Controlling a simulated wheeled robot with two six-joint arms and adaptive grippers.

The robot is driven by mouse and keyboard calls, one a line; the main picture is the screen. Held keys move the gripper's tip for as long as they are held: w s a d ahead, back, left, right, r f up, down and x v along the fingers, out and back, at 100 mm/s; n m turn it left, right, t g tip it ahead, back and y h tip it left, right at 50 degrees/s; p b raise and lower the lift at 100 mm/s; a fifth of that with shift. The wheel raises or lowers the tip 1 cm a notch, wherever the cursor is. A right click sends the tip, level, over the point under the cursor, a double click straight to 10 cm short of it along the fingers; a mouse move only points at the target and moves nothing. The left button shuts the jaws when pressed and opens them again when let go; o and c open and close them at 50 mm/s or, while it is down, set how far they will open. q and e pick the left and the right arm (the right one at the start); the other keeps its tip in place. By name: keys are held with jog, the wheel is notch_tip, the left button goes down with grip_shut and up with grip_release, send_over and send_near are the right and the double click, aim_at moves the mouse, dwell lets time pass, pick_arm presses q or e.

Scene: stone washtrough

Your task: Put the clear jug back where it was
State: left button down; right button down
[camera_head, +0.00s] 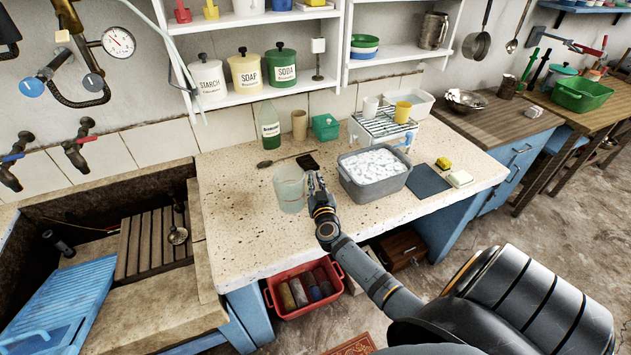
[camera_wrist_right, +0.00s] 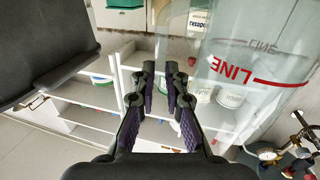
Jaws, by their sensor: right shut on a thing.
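The clear jug (camera_head: 288,190) is over the front part of the speckled stone counter (camera_head: 235,238), in the head view. It looks upright; I cannot tell whether its base touches the counter. My right gripper (camera_head: 314,184) is on its right side and is shut on it, seemingly by the handle. In the right wrist view the jug (camera_wrist_right: 250,85) fills the upper right, with a red line and the word LINE on its wall. My right gripper's fingertips (camera_wrist_right: 161,78) are beside it there, with clear material between them. My left gripper is not in view.
A grey tub (camera_head: 375,191) of white foam stands close right of my gripper. Behind the jug are a dark spoon (camera_head: 282,159), a black pad (camera_head: 307,161) and a green bottle (camera_head: 270,128). The stone trough (camera_head: 145,325) is at left. The counter's left part is clear.

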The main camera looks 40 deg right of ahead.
jog(key=c, duration=1.4)
grip_release()
jog(key=shift+r, duration=0.15)
jog(key=p+v, duration=0.1)
jog(key=v, duration=1.1)
jog(key=shift+r, duration=0.1)
